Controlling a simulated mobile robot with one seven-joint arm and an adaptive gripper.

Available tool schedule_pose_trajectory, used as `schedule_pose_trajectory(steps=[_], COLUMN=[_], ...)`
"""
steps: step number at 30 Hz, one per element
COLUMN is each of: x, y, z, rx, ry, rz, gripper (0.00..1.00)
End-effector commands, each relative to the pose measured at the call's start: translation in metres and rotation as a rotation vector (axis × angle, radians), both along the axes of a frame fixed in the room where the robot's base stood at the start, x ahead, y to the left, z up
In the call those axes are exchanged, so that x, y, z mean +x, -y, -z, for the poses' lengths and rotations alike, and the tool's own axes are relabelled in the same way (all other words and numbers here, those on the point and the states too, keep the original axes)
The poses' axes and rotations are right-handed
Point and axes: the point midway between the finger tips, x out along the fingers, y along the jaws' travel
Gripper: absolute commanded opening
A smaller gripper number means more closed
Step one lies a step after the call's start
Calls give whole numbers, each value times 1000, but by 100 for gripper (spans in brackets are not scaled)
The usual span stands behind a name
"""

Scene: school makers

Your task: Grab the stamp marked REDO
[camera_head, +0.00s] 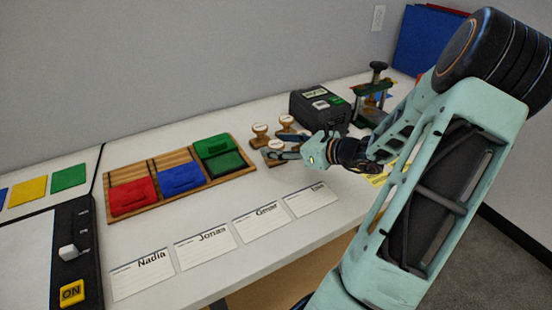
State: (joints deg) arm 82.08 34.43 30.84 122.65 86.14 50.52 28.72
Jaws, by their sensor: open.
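Several wooden stamps with pale round tops stand close together on the white table. One stamp (260,132) is at the left of the group and another stamp (286,121) is behind, to the right. A third stamp (275,144) is nearest my gripper and partly covered by it. The markings on the tops are too small to read, so I cannot tell which one says REDO. My gripper (277,147) is open and reaches in from the right, its fingers at the nearest stamp. I cannot tell whether they touch it.
A wooden tray (240,175) holds red, blue and green pads left of the stamps. Name cards (205,246) lie along the front edge. A black box (318,106) and a small press (372,98) stand behind my gripper. A device with an ON button (72,292) is at left.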

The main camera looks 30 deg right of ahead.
Motion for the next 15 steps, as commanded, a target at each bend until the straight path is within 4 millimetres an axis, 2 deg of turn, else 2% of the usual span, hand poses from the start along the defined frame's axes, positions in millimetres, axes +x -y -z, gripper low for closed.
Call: schedule_pose_trajectory(steps=[3,10,15], x=[8,8,8], y=[-3,-3,-3], z=[3,3,3], rx=[0,-1,-1], ry=[0,-1,-1], rz=[0,1,1], gripper=[54,54,36])
